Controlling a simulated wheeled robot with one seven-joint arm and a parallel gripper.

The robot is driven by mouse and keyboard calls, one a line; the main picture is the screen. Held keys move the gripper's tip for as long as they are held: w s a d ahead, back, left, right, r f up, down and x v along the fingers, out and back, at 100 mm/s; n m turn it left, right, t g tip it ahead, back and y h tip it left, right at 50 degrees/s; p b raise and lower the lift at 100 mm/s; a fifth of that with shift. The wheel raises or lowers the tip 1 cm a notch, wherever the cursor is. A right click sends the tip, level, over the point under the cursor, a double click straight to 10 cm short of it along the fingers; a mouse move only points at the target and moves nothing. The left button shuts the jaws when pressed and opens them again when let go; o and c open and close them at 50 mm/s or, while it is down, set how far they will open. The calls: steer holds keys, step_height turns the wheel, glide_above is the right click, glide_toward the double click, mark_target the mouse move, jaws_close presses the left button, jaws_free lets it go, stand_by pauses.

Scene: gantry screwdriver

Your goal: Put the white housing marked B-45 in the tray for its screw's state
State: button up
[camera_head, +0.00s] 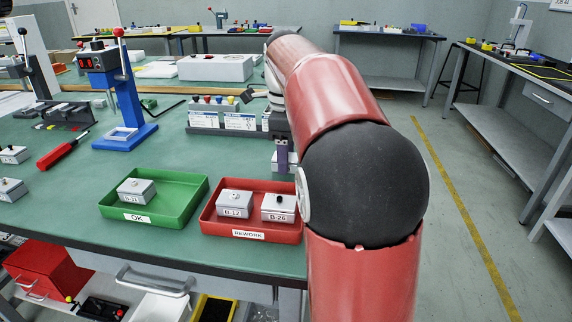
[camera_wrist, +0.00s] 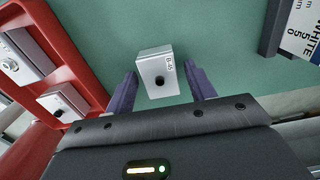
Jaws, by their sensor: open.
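The white housing marked B-45 (camera_wrist: 152,65) sits on the green bench top, seen between my open fingers in the wrist view. A dark round spot shows on its top; I cannot tell how the screw sits. In the head view the housing (camera_head: 286,166) is partly hidden by my gripper (camera_head: 282,151) and arm. My gripper (camera_wrist: 161,80) is open, with a finger at each side of the housing and no visible contact. The green OK tray (camera_head: 185,208) holds one white housing. The red REWORK tray (camera_head: 218,226) to its right holds housings B-12 (camera_head: 235,202) and B-26 (camera_head: 279,206).
A labelled rack (camera_head: 205,130) with coloured bits stands behind the gripper. The REWORK tray wall (camera_wrist: 75,55) lies close left in the wrist view.

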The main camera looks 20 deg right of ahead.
steer(key=c, duration=1)
step_height(320, 180, up, 4)
steer(key=p, duration=0.4)
steer(key=shift+r, duration=0.15)
steer(key=shift+r+p, duration=0.6)
steer(key=shift+r, duration=0.3)
